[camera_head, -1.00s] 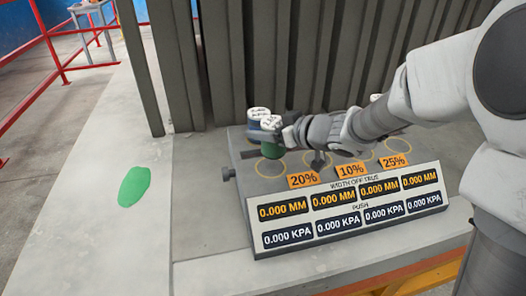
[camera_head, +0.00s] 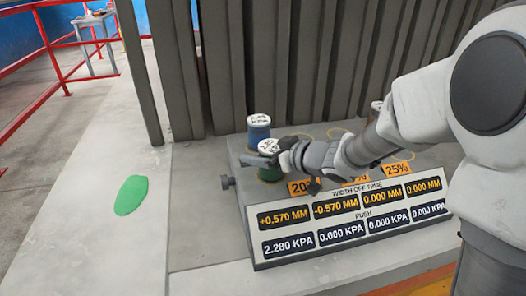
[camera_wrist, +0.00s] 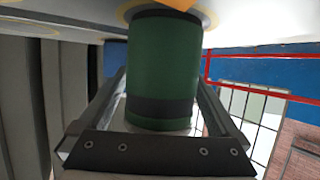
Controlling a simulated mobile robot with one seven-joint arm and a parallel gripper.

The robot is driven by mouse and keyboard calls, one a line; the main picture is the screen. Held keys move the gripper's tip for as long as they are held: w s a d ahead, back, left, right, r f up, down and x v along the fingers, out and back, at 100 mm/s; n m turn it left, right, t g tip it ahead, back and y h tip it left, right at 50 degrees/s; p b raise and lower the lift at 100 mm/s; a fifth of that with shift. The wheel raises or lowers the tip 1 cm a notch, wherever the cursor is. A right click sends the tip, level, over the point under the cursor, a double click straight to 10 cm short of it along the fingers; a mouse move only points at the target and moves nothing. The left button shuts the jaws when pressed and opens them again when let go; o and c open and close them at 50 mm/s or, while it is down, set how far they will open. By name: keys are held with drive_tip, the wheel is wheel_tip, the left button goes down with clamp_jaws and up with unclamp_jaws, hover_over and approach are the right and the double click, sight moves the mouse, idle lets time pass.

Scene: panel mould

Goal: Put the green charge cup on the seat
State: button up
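The green charge cup (camera_head: 270,175), with a white labelled top, stands upright at the front-left of the grey panel's top, over a yellow-ringed seat. In the wrist view, where it appears inverted, the green cup (camera_wrist: 160,70) has a dark band and its base meets the ringed plate (camera_wrist: 207,17). My gripper (camera_head: 272,158) reaches in from the right at the cup's upper part. In the wrist view its fingers (camera_wrist: 162,95) lie close along both sides of the cup and look shut on it. Most of the seat is hidden by the cup and my gripper.
A blue cup (camera_head: 258,130) with a white label stands just behind the green one. The sloped display (camera_head: 350,215) in front shows +0.570 and -0.570 mm and 2.280 kPa. Grey corrugated panels (camera_head: 290,60) rise behind. A green patch (camera_head: 131,195) lies on the ledge at left.

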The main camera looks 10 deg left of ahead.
drive_tip(key=shift+d+r, duration=0.15)
drive_tip(key=shift+r, duration=0.2)
drive_tip(key=s+d+r+m+t+h+p, duration=0.15)
drive_tip(key=d+r+h, duration=0.25)
drive_tip(key=d, duration=0.5)
drive_tip(key=s+d+r+m+t+h+p, duration=0.1)
drive_tip(key=s+d+r+m+t+h, duration=0.2)
drive_tip(key=d, duration=0.5)
drive_tip(key=s+d+r+m+h+p, duration=0.1)
drive_tip(key=s+d+r+m+h, duration=0.25)
drive_tip(key=d, duration=0.55)
drive_tip(key=s+f+m+g, duration=0.2)
drive_tip(key=s+g, duration=0.4)
drive_tip(key=s, duration=1.2)
drive_tip(key=shift+s+m+h, duration=0.15)
drive_tip(key=shift+m+h, duration=0.2)
drive_tip(key=shift+m, duration=0.25)
drive_tip(key=shift+d+r, duration=0.1)
drive_tip(key=shift+r, duration=0.1)
